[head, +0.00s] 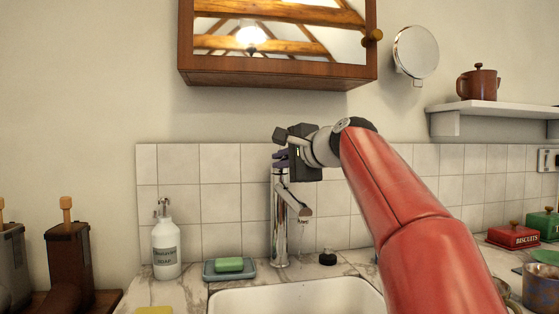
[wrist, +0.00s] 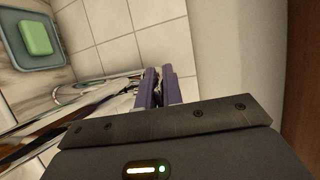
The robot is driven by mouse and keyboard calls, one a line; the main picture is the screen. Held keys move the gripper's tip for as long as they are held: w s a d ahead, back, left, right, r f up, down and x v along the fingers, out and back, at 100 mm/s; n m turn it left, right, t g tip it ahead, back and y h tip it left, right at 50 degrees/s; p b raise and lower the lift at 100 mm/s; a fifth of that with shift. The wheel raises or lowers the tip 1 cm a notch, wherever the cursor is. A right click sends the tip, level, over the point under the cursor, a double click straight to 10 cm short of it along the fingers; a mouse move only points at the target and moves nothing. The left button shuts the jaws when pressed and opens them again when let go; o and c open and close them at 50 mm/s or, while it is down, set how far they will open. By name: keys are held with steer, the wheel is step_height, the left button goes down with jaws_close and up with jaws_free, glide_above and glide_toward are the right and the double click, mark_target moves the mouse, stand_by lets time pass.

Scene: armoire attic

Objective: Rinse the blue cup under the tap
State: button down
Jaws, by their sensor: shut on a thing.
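The chrome tap (head: 280,225) stands behind the sink, its spout pointing right and forward. My gripper (head: 281,160) is at the top of the tap, its purple fingers shut on the tap's lever, which they mostly hide. In the wrist view the closed fingers (wrist: 157,88) meet at the tap's top, with its chrome body running off to the left. A thin pale streak below the spout looks like running water. A mottled bluish cup (head: 540,288), probably the blue cup, stands at the lower right edge of the head view, partly cut off and well away from my gripper.
The white sink (head: 300,298) lies below the tap. A soap bottle (head: 165,245) and a green soap on a dish (head: 229,265) stand left of it, a black plug (head: 327,258) right. A mirrored cabinet (head: 275,72) hangs above.

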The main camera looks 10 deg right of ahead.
steer(key=c, duration=1.5)
jaws_free()
steer(key=shift+c, duration=0.2)
steer(key=b+v, duration=0.1)
steer(key=v, duration=0.6)
steer(key=shift+s+d, duration=0.15)
steer(key=shift+s, duration=0.2)
steer(key=shift+s+r, duration=0.1)
